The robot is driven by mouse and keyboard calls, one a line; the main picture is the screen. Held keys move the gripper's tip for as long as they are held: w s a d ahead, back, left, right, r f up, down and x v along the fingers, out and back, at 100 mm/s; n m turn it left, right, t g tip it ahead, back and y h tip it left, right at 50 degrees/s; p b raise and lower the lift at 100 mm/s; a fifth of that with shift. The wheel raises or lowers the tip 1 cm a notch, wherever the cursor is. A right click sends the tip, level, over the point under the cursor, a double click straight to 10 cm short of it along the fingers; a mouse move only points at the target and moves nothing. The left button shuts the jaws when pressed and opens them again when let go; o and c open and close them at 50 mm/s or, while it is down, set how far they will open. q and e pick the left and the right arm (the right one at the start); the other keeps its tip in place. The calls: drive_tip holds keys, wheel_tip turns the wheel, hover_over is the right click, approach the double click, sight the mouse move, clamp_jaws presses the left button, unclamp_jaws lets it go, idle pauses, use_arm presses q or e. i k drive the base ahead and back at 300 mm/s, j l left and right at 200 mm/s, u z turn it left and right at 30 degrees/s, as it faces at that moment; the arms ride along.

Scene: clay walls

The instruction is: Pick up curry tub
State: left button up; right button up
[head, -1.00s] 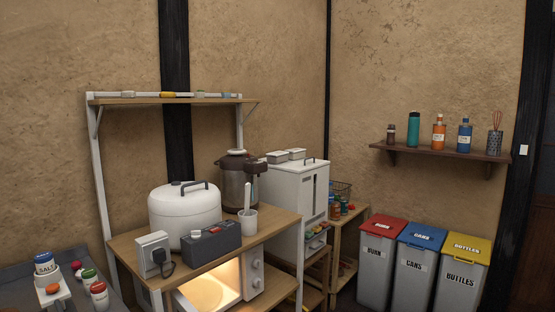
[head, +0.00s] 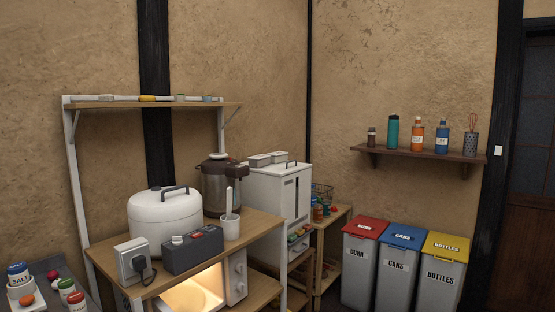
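I cannot make out a curry tub for certain in the head view. Small tubs or jars, one white and yellow (head: 148,98), lie along the high wooden shelf (head: 165,105), too small to identify. Neither of my grippers shows in the head view.
A wooden rack holds a white rice cooker (head: 165,212), a dark grey box (head: 192,250) and a white cup (head: 230,228), with a lit microwave (head: 195,293) below. Red, blue and yellow lidded bins (head: 402,265) stand right. A wall shelf (head: 430,155) holds bottles. A door (head: 530,200) is far right.

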sight(260, 161)
drive_tip(key=u, duration=0.75)
drive_tip(key=l+u, duration=0.2)
drive_tip(key=u, duration=0.15)
drive_tip(key=i+l+u, duration=0.1)
drive_tip(key=u, duration=0.25)
drive_tip(key=l+u, duration=0.65)
drive_tip(key=k+l+u, duration=0.15)
drive_tip(key=l+u, duration=0.15)
drive_tip(key=l, duration=0.2)
drive_tip(key=k+l+u, duration=0.1)
drive_tip(key=l, duration=0.25)
drive_tip(key=k+l+u, duration=0.15)
drive_tip(key=l, duration=0.25)
drive_tip(key=k+l+u, duration=0.1)
drive_tip(key=l, duration=0.25)
drive_tip(key=k+l+u, duration=0.1)
drive_tip(key=l, duration=0.2)
drive_tip(key=k+l+u, duration=0.15)
drive_tip(key=l, duration=0.2)
drive_tip(key=k+l, duration=0.25)
drive_tip(key=l, duration=0.15)
drive_tip(key=k+l, duration=0.2)
drive_tip(key=l, duration=0.2)
drive_tip(key=k+l, duration=0.25)
drive_tip(key=l, duration=0.2)
drive_tip(key=k+l, duration=0.2)
drive_tip(key=l, duration=0.2)
